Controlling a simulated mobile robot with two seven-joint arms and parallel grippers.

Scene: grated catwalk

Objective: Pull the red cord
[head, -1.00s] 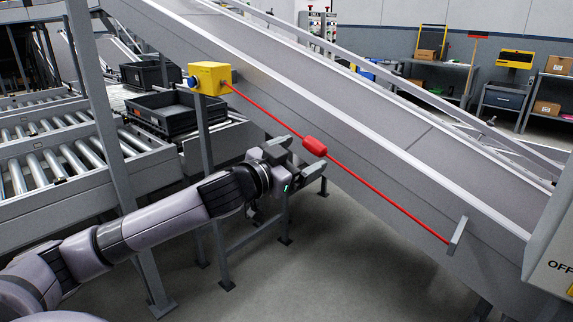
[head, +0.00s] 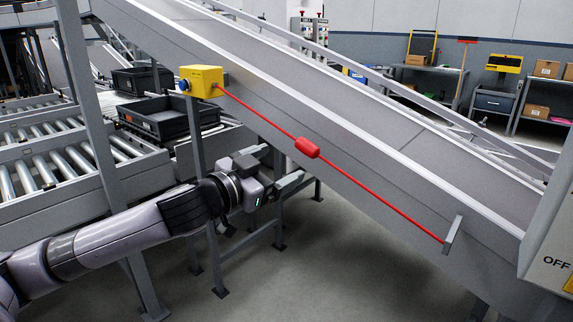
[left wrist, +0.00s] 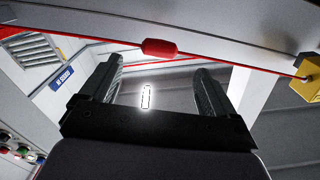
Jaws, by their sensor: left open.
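The red cord (head: 375,194) runs straight along the side of the sloping conveyor, from the yellow switch box (head: 202,82) down to a grey bracket (head: 453,235). A thick red grip (head: 307,147) sits on the cord. My left gripper (head: 281,166) is open and empty, below and left of the grip and apart from it. In the left wrist view the red grip (left wrist: 160,47) shows beyond the two spread fingers (left wrist: 158,78), with the yellow box (left wrist: 307,83) at the right edge. My right gripper is not in view.
The sloping conveyor (head: 400,125) crosses behind the cord. A roller conveyor (head: 65,165) and black bins (head: 165,118) stand at the left, with a grey post (head: 85,95) near my left arm. A grey cabinet (head: 550,245) stands at the right edge. The floor below the cord is clear.

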